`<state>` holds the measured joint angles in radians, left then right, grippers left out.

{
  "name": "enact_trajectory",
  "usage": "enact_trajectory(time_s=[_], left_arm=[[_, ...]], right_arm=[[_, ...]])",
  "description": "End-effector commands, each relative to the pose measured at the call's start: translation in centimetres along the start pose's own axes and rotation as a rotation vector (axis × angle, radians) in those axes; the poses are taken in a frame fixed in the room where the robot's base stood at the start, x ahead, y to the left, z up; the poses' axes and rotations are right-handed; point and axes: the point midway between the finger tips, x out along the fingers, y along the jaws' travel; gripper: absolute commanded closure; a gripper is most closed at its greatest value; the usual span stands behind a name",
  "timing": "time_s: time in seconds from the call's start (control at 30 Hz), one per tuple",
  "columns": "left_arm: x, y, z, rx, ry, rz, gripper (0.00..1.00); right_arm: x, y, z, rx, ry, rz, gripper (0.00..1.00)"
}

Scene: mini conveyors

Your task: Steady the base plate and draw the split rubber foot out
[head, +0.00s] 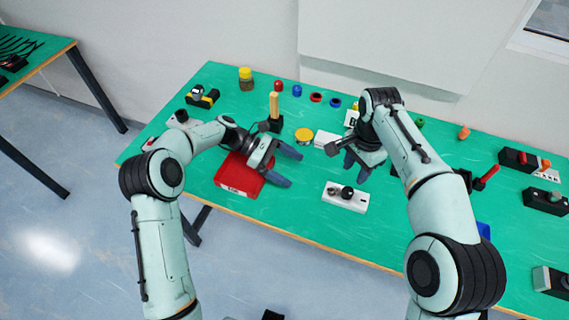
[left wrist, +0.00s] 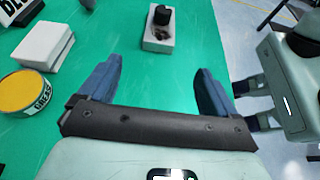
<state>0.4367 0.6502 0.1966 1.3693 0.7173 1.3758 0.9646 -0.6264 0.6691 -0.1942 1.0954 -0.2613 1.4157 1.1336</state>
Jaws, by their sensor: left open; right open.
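A white base plate (head: 357,204) lies on the green table right of centre, with two dark pieces on top. One is an upright black round foot (head: 347,192); beside it is a smaller greyish piece (head: 333,191), possibly the split foot, though I cannot make out a split. The plate also shows at the top of the left wrist view (left wrist: 155,46). My left gripper (head: 283,167) is open and empty, left of the plate and apart from it. My right gripper (head: 358,168) is open and empty, pointing down just behind the plate.
A yellow-lidded tin (head: 304,135), a white block (head: 327,140) and a wooden-handled tool (head: 274,108) stand behind. Black devices (head: 518,160) line the right side. The table front edge is close.

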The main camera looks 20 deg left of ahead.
Motion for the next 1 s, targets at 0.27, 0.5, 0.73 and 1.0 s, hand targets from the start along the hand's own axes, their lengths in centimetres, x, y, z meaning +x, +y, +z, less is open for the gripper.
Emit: enact_trajectory(time_s=[0.27, 0.5, 0.73, 1.0], left_arm=[[4.9, -0.1, 0.0, -0.001, -0.002, -0.003, 0.08], [9.4, 0.0, 0.0, -0.001, -0.001, -0.002, 0.08], [12.0, 0.0, 0.0, 0.0, 0.0, 0.002, 0.08], [12.6, 0.1, 0.0, 0.0, 0.001, 0.003, 0.08]], right_arm=[[0.0, 0.0, 0.0, 0.0, 0.0, 0.0, 0.57], [0.0, 0.0, 0.0, 0.0, 0.0, 0.0, 0.57], [0.0, 0.0, 0.0, 0.0, 0.0, 0.0, 0.57], [0.0, 0.0, 0.0, 0.0, 0.0, 0.0, 0.57]])
